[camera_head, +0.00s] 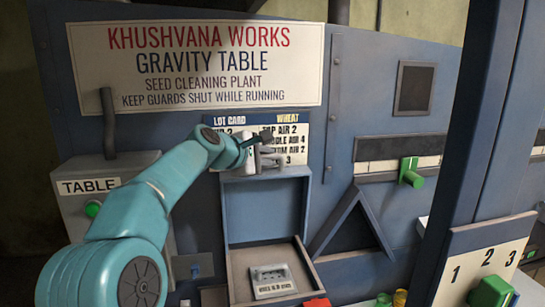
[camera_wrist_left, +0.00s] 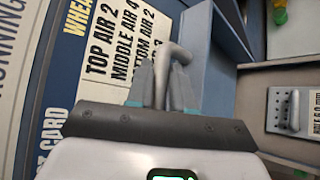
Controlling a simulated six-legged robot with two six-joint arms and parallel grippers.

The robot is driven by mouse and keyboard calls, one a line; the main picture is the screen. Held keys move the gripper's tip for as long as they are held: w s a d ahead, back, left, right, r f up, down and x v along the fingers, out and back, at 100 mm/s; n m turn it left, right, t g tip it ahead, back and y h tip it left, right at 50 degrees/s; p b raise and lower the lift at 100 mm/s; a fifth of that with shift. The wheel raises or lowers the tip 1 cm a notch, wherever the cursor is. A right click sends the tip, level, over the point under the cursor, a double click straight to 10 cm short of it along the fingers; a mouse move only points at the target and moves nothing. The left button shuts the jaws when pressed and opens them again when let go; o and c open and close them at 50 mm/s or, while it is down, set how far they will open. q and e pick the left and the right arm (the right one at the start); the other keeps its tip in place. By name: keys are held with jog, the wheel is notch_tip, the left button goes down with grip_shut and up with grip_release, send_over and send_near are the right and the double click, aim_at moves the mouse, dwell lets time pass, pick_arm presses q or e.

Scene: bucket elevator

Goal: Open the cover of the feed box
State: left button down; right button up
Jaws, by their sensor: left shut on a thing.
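The feed box (camera_head: 238,284) is the open grey-blue box at lower centre in the head view. Its cover (camera_head: 265,208) seems to be the blue panel standing raised at its back, with the inner face showing. My left gripper (camera_head: 258,154) is at the top edge of this panel, in front of the lot card. In the left wrist view its fingers (camera_wrist_left: 173,88) are shut on a grey hooked handle (camera_wrist_left: 176,54). The cover's blue side (camera_wrist_left: 216,40) shows beside the fingers. My right gripper is not in view.
A metal plate with holes (camera_head: 272,281) lies in the box; it also shows in the left wrist view (camera_wrist_left: 287,110). The lot card (camera_head: 290,130) is behind my gripper. A grey TABLE box (camera_head: 75,210) stands left. A dark blue post (camera_head: 470,140) stands right.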

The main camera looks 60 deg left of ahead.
pick_arm(q)
jog(key=shift+w+a+r+h+p, duration=0.1)
jog(key=shift+w+a+h+p, duration=0.25)
jog(key=shift+a, duration=0.35)
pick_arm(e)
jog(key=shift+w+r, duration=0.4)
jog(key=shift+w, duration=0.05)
pick_arm(q)
jog(key=shift+a, duration=0.1)
jog(key=shift+g, duration=0.3)
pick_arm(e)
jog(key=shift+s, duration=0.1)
pick_arm(q)
jog(key=c, duration=1.1)
grip_release()
jog(key=shift+s, duration=0.1)
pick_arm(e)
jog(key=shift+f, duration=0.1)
